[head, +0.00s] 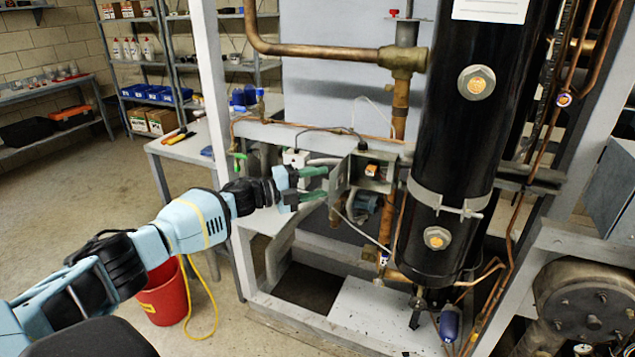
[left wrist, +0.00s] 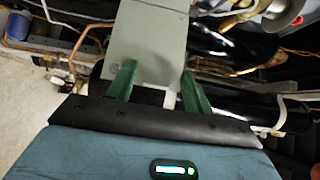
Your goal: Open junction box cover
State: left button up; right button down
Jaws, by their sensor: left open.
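The junction box (head: 372,174) is a small grey box mounted on the rack, left of the black cylinder. Its front is open, and a small orange-brown part shows inside. Its grey cover (head: 339,180) stands swung out at the box's left side. My left gripper (head: 326,184) is open, with its green fingers pointing right toward the cover. In the left wrist view a grey plate, which looks like the cover (left wrist: 150,35), lies ahead of and between the two fingers (left wrist: 159,72). I cannot tell whether the fingers touch it. My right gripper is not in view.
A tall black cylinder (head: 465,120) stands right of the box. Copper pipes (head: 330,52) and thin cables run around it. A pale rack post (head: 212,90) rises behind my left arm. A red bucket (head: 165,295) with a yellow cord stands on the floor below the arm.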

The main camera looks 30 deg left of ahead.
pick_arm(q)
jog(key=v, duration=0.7)
jog(key=shift+a, duration=0.2)
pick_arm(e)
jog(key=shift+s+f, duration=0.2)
pick_arm(q)
jog(key=shift+s, duration=0.1)
